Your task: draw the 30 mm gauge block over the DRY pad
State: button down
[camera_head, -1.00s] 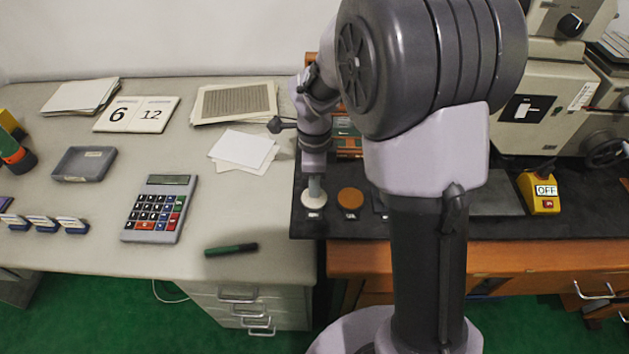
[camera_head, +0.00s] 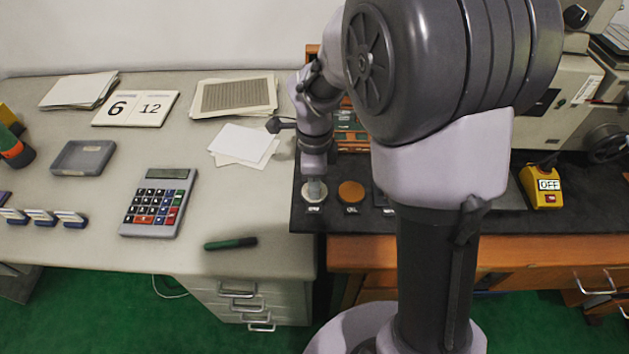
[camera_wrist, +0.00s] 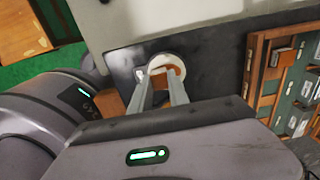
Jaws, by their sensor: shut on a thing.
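The DRY pad (camera_head: 308,194) is a pale round disc near the left end of the black bench mat; its small label is hard to read. My gripper (camera_head: 316,188) points down over this pad, and its fingers cover part of it. In the wrist view my gripper (camera_wrist: 161,80) has its two fingers close together at the pale pad (camera_wrist: 172,60). A brownish, shiny patch between the fingertips seems to be the gauge block (camera_wrist: 161,76). The block is mostly hidden, and I cannot tell whether it touches the pad.
An orange-brown round pad (camera_head: 351,191) lies just right of the pale one. A wooden case (camera_wrist: 270,75) with compartments stands behind the mat. A yellow OFF switch box (camera_head: 541,187) sits farther right. A calculator (camera_head: 158,203) and a green marker (camera_head: 231,244) lie on the left desk.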

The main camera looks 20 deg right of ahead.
jog(key=shift+w, duration=0.1)
jog(key=shift+w+d+p, duration=0.15)
jog(key=shift+w+d, duration=0.05)
jog(key=shift+w, duration=0.3)
jog(key=shift+w+d+p, duration=0.15)
jog(key=shift+w+d, duration=0.05)
jog(key=shift+w, duration=0.3)
jog(key=shift+s, duration=0.15)
jog(key=shift+s+a+b, duration=0.2)
jog(key=shift+s+b, duration=0.1)
jog(key=shift+s, duration=0.1)
notch_tip(320, 180, up, 5)
jog(key=p, duration=0.4)
jog(key=shift+r, duration=0.1)
